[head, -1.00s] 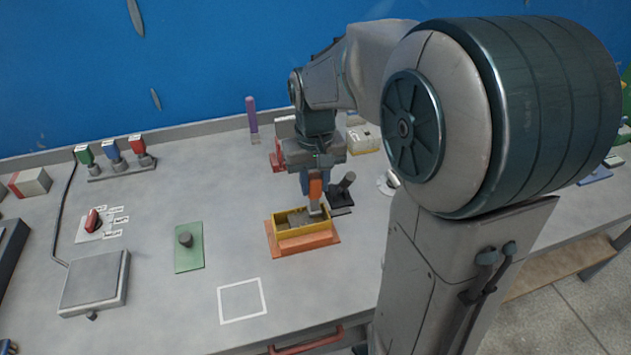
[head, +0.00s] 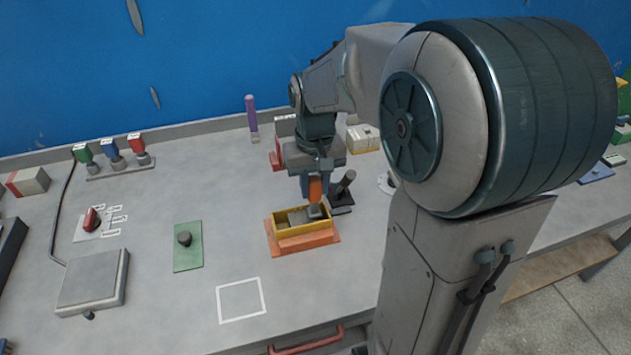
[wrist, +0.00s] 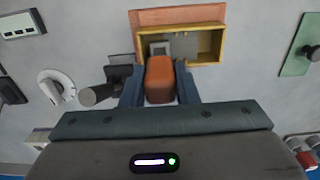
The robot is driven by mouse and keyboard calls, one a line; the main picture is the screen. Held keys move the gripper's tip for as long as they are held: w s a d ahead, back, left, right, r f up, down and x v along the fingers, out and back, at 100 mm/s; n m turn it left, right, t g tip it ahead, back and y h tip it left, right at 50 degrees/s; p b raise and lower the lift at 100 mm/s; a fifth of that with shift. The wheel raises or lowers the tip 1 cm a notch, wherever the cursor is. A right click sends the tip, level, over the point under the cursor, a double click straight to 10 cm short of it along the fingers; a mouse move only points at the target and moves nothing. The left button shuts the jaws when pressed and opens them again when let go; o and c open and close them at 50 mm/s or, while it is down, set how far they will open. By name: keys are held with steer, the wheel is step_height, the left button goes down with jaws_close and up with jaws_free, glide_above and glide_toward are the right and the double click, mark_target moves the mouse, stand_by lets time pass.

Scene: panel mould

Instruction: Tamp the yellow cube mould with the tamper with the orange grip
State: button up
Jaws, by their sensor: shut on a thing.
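The yellow cube mould (head: 298,232) is an open yellow box on an orange base plate (head: 325,240), with grey material inside. It also shows in the wrist view (wrist: 222,45). My gripper (head: 314,190) is above the mould's right end. It is shut on the tamper's orange grip (wrist: 159,80), which also shows in the head view (head: 315,189). The tamper's grey foot (head: 318,211) is down within the mould's right end. I cannot tell whether it presses on the material.
A dark post on a black base (head: 342,193) stands close right of the mould. A green plate with a knob (head: 188,250) lies to the left. A white square outline (head: 241,300) is bare in front. A purple-topped stick (head: 251,115) stands behind.

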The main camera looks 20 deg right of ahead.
steer(key=shift+f, duration=0.55)
steer(key=shift+r, duration=0.1)
steer(key=shift+r+p, duration=1.35)
steer(key=shift+r, duration=0.45)
steer(key=shift+f, duration=0.15)
steer(key=shift+f+b, duration=1.4)
steer(key=shift+f, duration=0.35)
steer(key=shift+r, duration=0.15)
